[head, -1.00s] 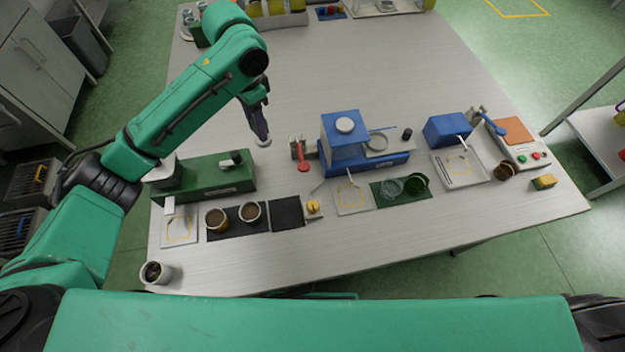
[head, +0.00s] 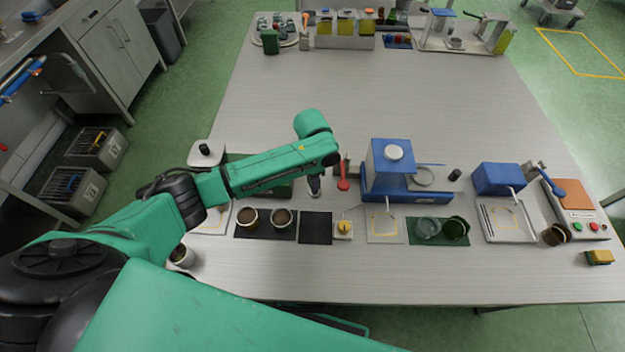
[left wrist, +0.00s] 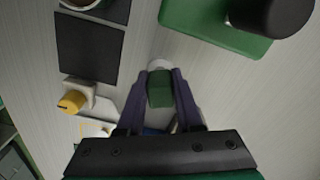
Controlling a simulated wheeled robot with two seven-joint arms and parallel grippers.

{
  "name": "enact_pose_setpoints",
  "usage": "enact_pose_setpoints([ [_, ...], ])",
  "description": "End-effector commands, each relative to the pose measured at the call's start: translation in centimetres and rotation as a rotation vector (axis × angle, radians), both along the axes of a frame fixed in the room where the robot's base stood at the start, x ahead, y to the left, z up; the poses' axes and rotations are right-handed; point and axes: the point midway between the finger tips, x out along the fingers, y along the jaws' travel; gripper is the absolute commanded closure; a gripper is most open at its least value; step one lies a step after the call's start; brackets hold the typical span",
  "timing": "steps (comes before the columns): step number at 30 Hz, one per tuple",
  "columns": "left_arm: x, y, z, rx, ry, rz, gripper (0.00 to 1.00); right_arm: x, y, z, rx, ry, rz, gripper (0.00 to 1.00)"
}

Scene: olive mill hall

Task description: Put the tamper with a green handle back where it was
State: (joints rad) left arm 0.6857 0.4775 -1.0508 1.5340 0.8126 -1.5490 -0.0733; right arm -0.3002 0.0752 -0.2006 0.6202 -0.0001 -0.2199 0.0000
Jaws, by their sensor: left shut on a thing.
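My left gripper (head: 314,187) points down over the table, between the green machine (head: 270,188) and a red-handled tool (head: 343,180). In the left wrist view, its fingers (left wrist: 160,92) are shut on the tamper, whose dark green handle (left wrist: 160,90) shows between them. A pale round end of the tamper (left wrist: 159,64) shows beyond the fingertips. The tamper is apart from the machine. An empty black mat (head: 316,229) lies just in front of the gripper and also shows in the left wrist view (left wrist: 88,46). My right gripper is out of view.
Left of the empty mat, two brown-filled cups (head: 281,218) stand on a dark mat. A yellow-knobbed block (head: 343,229) is to its right. The blue machine (head: 391,160) stands further right. The table's back middle is clear.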

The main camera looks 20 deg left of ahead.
Motion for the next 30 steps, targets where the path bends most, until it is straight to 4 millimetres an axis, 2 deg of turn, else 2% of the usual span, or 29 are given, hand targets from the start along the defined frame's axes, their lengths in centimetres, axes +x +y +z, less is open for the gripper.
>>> enact_pose_setpoints([
  [8, 0.1, 0.0, -0.2, -0.002, -0.001, 0.000, 1.00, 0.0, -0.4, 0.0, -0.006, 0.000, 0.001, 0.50],
  [9, 0.0, 0.0, -0.2, -0.001, -0.001, 0.001, 0.58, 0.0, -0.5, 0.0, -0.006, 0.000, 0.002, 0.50],
  [11, 0.0, 0.0, -0.2, -0.001, -0.001, 0.001, 0.35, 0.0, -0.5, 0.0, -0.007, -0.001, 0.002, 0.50],
  [20, 0.1, 0.0, -0.1, -0.001, -0.001, 0.001, 0.35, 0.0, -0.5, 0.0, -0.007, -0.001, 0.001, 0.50],
  [23, 0.1, 0.0, 0.7, -0.003, -0.003, 0.001, 0.35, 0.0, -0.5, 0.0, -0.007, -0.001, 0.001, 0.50],
  [26, 0.2, -0.1, 2.6, -0.003, -0.005, 0.000, 0.35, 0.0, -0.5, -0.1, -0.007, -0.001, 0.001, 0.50],
  [30, 0.1, 0.0, 6.5, -0.003, -0.006, -0.001, 0.35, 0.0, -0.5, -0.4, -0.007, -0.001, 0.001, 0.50],
])
